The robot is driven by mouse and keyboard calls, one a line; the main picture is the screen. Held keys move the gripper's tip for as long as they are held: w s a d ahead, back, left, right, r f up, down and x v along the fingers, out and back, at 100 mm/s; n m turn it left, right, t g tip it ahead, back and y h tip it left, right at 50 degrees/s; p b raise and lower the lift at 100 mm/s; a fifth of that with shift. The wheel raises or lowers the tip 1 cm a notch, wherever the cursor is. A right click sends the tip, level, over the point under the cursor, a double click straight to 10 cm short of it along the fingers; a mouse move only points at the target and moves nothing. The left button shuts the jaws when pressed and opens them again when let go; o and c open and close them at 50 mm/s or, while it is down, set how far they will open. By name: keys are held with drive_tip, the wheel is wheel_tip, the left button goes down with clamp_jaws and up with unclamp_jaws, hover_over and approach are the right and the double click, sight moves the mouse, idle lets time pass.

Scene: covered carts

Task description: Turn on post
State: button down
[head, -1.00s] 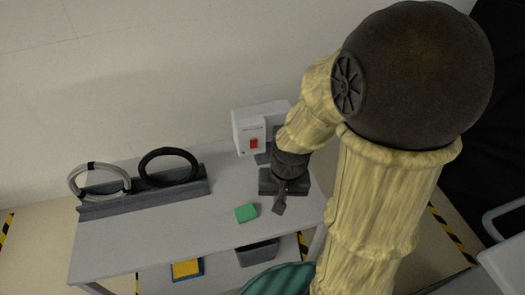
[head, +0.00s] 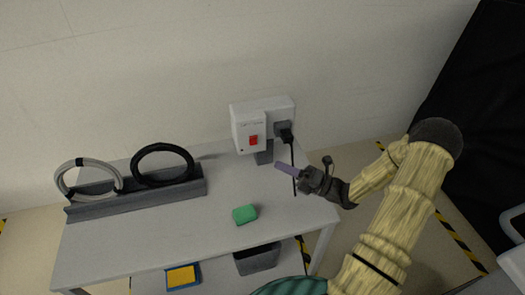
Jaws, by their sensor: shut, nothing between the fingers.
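The post is a white box (head: 242,121) on a short grey stand at the back right of the grey table. A red rocker switch (head: 253,140) sits on its front face; whether it is on or off I cannot tell. A black plug (head: 285,134) sits in the box's right part, and its cord hangs down. My gripper (head: 279,166) is shut and empty. Its fingers point left, below and to the right of the switch, and look apart from the box. The lower cord is partly hidden near my gripper.
A green block (head: 244,214) lies on the table in front of the post. A dark rack (head: 140,192) at the left holds a grey coil (head: 66,188) and a black coil (head: 162,147). A dark bin (head: 257,260) and a blue-yellow item (head: 181,276) are below the tabletop.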

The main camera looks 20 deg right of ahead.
sight(250, 139)
drive_tip(key=shift+w+d+m+t+h, duration=0.15)
drive_tip(key=shift+w+d+m+t, duration=0.1)
drive_tip(key=shift+d+m+t, duration=0.4)
drive_tip(key=shift+w+d+m+t+h, duration=0.15)
drive_tip(key=shift+w+d+m+t, duration=0.05)
drive_tip(key=shift+d+m+t, duration=0.4)
drive_tip(key=shift+a, duration=0.1)
drive_tip(key=p+x, duration=0.1)
drive_tip(key=x, duration=0.9)
drive_tip(key=shift+f, duration=0.1)
